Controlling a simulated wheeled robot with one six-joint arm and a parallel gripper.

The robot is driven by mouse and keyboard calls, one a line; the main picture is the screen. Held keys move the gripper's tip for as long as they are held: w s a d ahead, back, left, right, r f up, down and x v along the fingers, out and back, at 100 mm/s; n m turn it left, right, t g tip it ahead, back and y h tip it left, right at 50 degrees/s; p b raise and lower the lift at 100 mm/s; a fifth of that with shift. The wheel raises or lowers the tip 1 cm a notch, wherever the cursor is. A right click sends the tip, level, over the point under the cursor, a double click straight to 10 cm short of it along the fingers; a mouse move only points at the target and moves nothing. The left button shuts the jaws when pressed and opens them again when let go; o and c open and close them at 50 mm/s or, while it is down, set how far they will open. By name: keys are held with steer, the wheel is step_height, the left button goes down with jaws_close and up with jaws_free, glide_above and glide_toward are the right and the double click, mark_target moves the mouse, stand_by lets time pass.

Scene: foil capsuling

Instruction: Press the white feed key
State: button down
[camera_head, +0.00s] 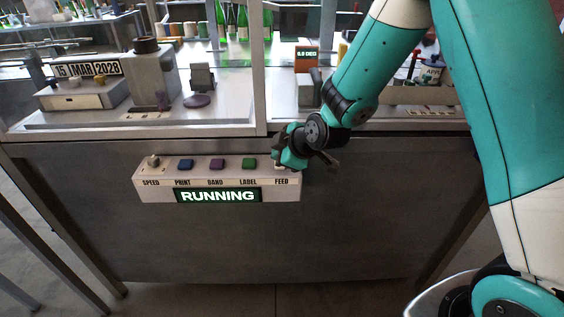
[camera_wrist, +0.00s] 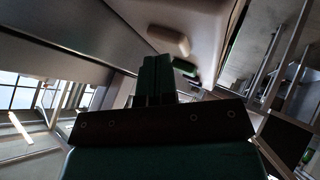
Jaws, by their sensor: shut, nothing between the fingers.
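The white feed key (camera_wrist: 168,40) shows in the wrist view as a pale block on the beige control panel (camera_wrist: 205,15), just beyond my fingertips. In the head view my gripper covers most of the spot above the FEED label at the panel's (camera_head: 151,193) right end. My gripper (camera_head: 281,163) is shut and empty, over that right end. Its closed fingers (camera_wrist: 157,62) point toward the white key in the wrist view. I cannot tell whether they touch it.
Left of FEED are the green LABEL key (camera_head: 249,163), purple BAND key (camera_head: 217,164), blue PRINT key (camera_head: 185,164) and SPEED knob (camera_head: 153,161). The display (camera_head: 218,196) reads RUNNING. The machine's bench edge (camera_head: 130,133) runs above the panel.

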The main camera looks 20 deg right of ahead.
stand_by(0.4)
steer(key=shift+r+p, duration=0.55)
steer(key=shift+r, duration=0.3)
steer(key=shift+r, duration=0.15)
steer(key=shift+r+p, duration=1.65)
steer(key=shift+r, duration=0.75)
